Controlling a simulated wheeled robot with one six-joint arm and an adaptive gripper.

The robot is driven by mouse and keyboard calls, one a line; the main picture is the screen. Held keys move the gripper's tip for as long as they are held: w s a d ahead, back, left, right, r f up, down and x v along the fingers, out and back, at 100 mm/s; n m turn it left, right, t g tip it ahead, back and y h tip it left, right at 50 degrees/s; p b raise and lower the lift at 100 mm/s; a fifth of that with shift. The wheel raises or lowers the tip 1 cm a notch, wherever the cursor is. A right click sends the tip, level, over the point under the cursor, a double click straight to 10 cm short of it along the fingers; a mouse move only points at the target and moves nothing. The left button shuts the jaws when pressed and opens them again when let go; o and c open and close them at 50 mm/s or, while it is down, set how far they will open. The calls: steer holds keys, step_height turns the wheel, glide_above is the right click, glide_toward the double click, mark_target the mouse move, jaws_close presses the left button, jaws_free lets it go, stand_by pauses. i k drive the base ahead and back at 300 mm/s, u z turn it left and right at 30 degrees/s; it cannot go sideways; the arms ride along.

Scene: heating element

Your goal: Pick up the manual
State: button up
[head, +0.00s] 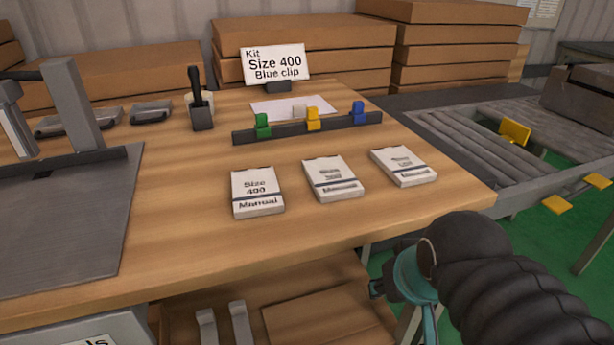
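Three white manuals lie flat in a row on the wooden table (330,230). The left manual (257,200) reads "Size 400 Manual". The middle manual (333,180) and the right manual (404,167) have print too small to read surely. A sign (275,64) behind them reads "Kit Size 400 Blue clip". My arm shows at the lower right, off the table's front edge and apart from the manuals. The end of my arm is partly hidden behind its own dark links, and I cannot make out the fingertips.
A dark rail (290,131) holds a green clip (262,126), a yellow clip (313,119) and a blue clip (358,112) behind the manuals. A grey plate (70,220) with an upright fixture stands left. A roller conveyor (460,140) is right. Table front is clear.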

mark_target(256, 192)
steer(key=z, duration=2.15)
steer(key=k, duration=1.7)
steer(key=u, duration=2.5)
